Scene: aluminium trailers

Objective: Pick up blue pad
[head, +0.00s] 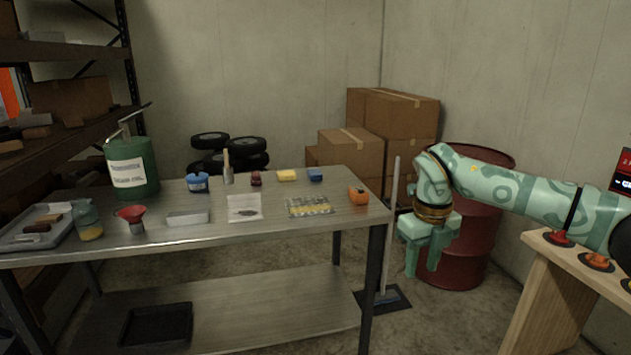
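A small blue pad (316,175) lies near the back right edge of the metal table (290,232), right of a yellow block (287,175). My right gripper (423,265) hangs fingers down, off the table's right end. Its two fingers are apart, with nothing between them. It is to the right of the blue pad and well clear of it. My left gripper is not in view.
An orange object (358,195) sits at the table's right end and a patterned sheet (310,206) in front of the pad. A red drum (465,262) stands behind my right arm. A wooden stand (545,300) is at the right. Cardboard boxes (350,155) are behind the table.

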